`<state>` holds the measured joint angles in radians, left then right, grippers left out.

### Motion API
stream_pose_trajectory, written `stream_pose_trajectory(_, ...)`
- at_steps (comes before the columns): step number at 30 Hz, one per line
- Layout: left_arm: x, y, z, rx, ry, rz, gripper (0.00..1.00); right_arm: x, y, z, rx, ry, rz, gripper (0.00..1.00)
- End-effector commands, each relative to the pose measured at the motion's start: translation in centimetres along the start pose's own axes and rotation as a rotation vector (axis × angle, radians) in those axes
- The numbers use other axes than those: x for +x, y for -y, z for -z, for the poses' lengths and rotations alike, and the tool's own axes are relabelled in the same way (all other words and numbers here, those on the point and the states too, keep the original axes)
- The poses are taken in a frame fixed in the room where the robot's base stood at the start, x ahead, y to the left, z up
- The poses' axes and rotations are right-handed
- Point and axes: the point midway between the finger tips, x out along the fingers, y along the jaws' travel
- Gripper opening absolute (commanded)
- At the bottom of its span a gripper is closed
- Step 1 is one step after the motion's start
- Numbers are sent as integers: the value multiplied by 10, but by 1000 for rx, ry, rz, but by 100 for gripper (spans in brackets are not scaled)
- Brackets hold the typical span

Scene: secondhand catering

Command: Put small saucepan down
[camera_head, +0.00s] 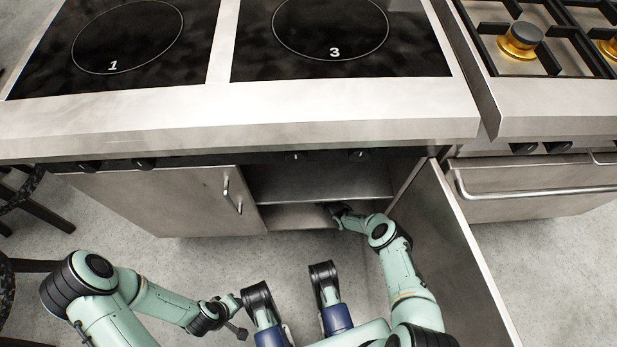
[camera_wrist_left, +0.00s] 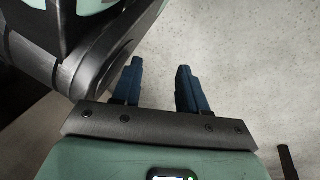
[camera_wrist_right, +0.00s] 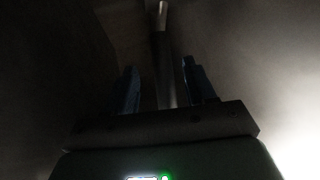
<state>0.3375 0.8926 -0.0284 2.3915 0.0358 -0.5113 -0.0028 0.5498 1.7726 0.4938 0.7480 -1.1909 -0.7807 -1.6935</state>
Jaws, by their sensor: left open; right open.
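My right arm reaches into the open cabinet (camera_head: 320,183) under the hob, and its hand is in the shadowed lower part. In the right wrist view my right gripper (camera_wrist_right: 162,66) is open. A narrow, straight grey shape (camera_wrist_right: 164,84) runs between its fingers, apparently without being gripped. It may be the handle of the small saucepan, but the view is too dark to tell. No pan body can be made out in any view. My left gripper (camera_wrist_left: 160,70) is open and empty above the bare floor, outside the cabinet.
The right cabinet door (camera_head: 448,245) stands open close beside my right arm. The left door (camera_head: 160,200) is shut. The hob top (camera_head: 300,112) overhangs the opening. An oven handle (camera_head: 540,192) is at the right. Dark stools (camera_head: 35,190) stand at the left.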

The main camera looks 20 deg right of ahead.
Motion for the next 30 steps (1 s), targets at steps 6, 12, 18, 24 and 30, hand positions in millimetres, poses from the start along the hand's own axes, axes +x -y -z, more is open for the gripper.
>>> stream_pose_trajectory(6, -35, -31, 35, 32, -126, -56, 43, -30, -3, 0, 1, 1, 2, 55)
stream_pose_trajectory(12, -63, -47, 26, 51, -118, -82, 43, -61, -5, 0, 0, 1, 1, 55)
stream_pose_trajectory(18, -73, -50, 5, 58, -56, -84, 43, -81, -2, 0, 1, 1, 0, 55)
stream_pose_trajectory(24, -75, -50, -1, 60, -39, -84, 43, -86, 0, 0, 0, 0, 0, 55)
stream_pose_trajectory(30, -74, -49, -1, 60, -39, -83, 43, -86, 0, 0, 0, 0, 0, 55)
